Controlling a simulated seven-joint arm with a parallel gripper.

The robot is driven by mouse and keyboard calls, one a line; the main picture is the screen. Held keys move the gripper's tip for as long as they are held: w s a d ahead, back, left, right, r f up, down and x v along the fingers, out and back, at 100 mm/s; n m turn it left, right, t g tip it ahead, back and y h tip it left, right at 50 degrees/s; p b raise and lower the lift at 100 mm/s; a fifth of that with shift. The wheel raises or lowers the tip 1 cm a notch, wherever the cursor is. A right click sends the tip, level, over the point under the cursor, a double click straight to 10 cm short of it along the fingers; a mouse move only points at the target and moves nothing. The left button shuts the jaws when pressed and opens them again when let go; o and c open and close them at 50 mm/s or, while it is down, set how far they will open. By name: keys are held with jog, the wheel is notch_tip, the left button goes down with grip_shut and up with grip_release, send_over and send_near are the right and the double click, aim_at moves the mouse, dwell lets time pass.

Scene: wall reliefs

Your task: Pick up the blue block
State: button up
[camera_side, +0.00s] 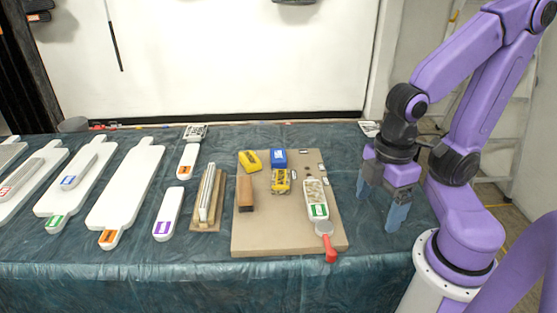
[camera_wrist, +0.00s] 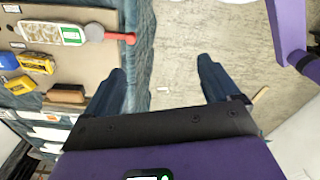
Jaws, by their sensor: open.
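The blue block (camera_side: 279,158) lies on the tan board (camera_side: 290,237) near its back edge, just behind a yellow block. In the wrist view the blue block (camera_wrist: 8,60) is at the far left edge, partly cut off. My gripper (camera_side: 383,208) hangs to the right of the board by the table's right edge, with its fingers pointing down. In the wrist view my gripper (camera_wrist: 163,78) has its two fingers wide apart with nothing between them. The gripper is well apart from the blue block.
Two yellow blocks (camera_side: 250,160) (camera_side: 280,181) and a brown wooden block (camera_side: 245,193) lie close to the blue block. A white grater-like tool (camera_side: 316,200) and a red-handled tool (camera_side: 329,243) lie on the board's right side. White paddles (camera_side: 125,190) fill the table's left.

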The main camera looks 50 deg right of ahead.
dwell(0.3)
jog(key=w+a+m+t, duration=0.15)
jog(key=w+m, duration=0.45)
jog(key=w, duration=0.7)
jog(key=m+t+h, duration=0.2)
jog(key=m+h, duration=0.1)
jog(key=m, duration=1.2)
send_over(279, 155)
jog(key=s+a, duration=0.4)
jog(key=a, duration=0.1)
notch_tip(279, 155, down, 7)
jog(key=shift+h, duration=0.3)
jog(key=x, duration=1.1)
jog(key=s+x, duration=0.1)
jog(key=x, duration=0.5)
jog(key=shift+d+f, duration=0.15)
jog(key=shift+d, duration=0.1)
jog(key=c, duration=1.1)
